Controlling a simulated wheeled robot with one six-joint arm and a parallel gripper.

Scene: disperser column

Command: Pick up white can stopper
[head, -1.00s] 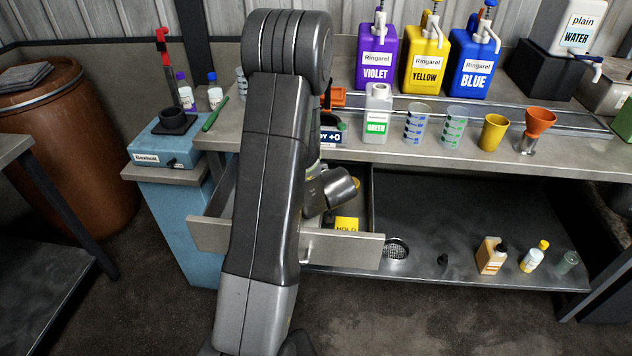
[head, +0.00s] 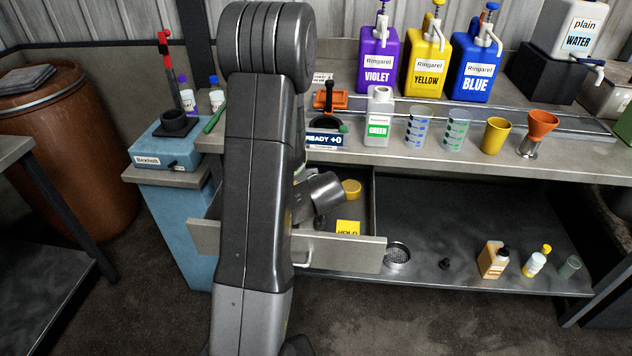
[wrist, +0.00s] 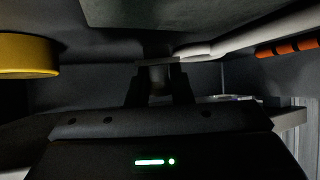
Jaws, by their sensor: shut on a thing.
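My gripper (wrist: 158,88) is low inside the open drawer (head: 340,252), under the bench top. Its two dark fingers are shut on a small, pale grey-looking piece, the white can stopper (wrist: 158,76), which is dim and partly hidden between them. In the head view my arm covers the fingers and the stopper. The white can (head: 379,112) with the green label stands on the bench above the drawer, apart from my gripper.
In the drawer, a yellow round thing (wrist: 26,55) is left of my fingers, and a white rod-like thing (wrist: 245,40) and an orange-striped tool (wrist: 290,46) are at right. Measuring cups (head: 418,128) and a yellow cup (head: 495,136) line the bench edge.

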